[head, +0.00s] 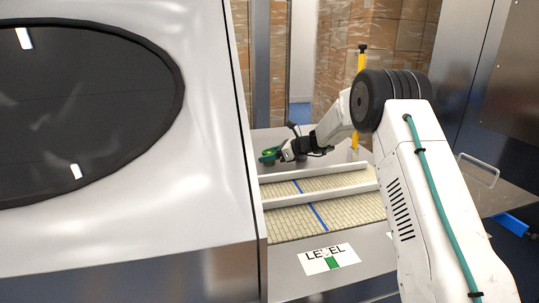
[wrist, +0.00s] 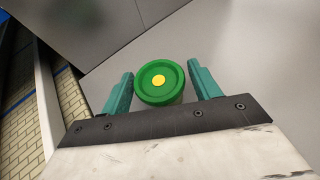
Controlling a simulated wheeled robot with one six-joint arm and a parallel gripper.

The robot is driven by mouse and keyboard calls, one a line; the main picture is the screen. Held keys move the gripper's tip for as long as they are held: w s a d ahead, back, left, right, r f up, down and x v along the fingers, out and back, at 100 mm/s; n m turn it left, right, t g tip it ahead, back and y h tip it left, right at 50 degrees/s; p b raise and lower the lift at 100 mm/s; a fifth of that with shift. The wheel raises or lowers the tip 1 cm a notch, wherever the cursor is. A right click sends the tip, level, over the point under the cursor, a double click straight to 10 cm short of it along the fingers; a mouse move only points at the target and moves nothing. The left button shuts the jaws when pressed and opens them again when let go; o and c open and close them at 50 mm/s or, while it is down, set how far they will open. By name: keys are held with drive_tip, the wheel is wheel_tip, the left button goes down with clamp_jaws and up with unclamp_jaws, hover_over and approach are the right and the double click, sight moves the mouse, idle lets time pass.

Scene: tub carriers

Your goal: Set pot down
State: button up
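In the head view my gripper (head: 275,153) is at the far left end of the grey metal surface (head: 330,150), beyond the tiled strips. The pot is small there and mixed with the green fingers. Its underside is hidden, so I cannot tell for sure whether it rests on the surface.
Beige tiled strips with blue lines (head: 345,212) lie between pale raised rails (head: 320,195) nearer me. A "LEVEL" label (head: 329,258) is at the front. A large white machine (head: 200,200) closes off the left. A yellow post (head: 359,90) stands behind, and wrapped cartons (head: 335,60) are at the back.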

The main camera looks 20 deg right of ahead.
drive_tip(key=shift+o, duration=0.2)
drive_tip(key=shift+r, duration=0.1)
drive_tip(key=shift+s+d+r, duration=0.1)
drive_tip(key=shift+d+r, duration=0.1)
drive_tip(key=v, duration=1.1)
drive_tip(key=shift+s+d+r, duration=0.1)
drive_tip(key=shift+s, duration=0.15)
drive_tip(key=s+a+r+n+g+h, duration=0.15)
drive_tip(key=s+a+r+n, duration=0.25)
drive_tip(key=s, duration=0.4)
drive_tip(key=s+a+r+n+g+h, duration=0.1)
drive_tip(key=s+a+r+n+g, duration=0.2)
drive_tip(key=s, duration=0.6)
drive_tip(key=s+a+r+n+g+h, duration=0.1)
drive_tip(key=s+a+r+n, duration=0.35)
drive_tip(key=s, duration=0.35)
drive_tip(key=s+d+f+n+h, duration=0.1)
drive_tip(key=s+n, duration=0.3)
drive_tip(key=s, duration=0.6)
drive_tip(key=s+d+f+n+h, duration=0.2)
drive_tip(key=s+n+h, duration=0.2)
drive_tip(key=s, duration=0.6)
drive_tip(key=s+d+f+n+h, duration=0.2)
drive_tip(key=s+n, duration=0.3)
drive_tip(key=s, duration=0.5)
drive_tip(key=shift+g+h, duration=0.35)
drive_tip(key=shift+s+f, duration=0.1)
drive_tip(key=shift+f, duration=0.05)
drive_tip(key=shift+c, duration=0.3)
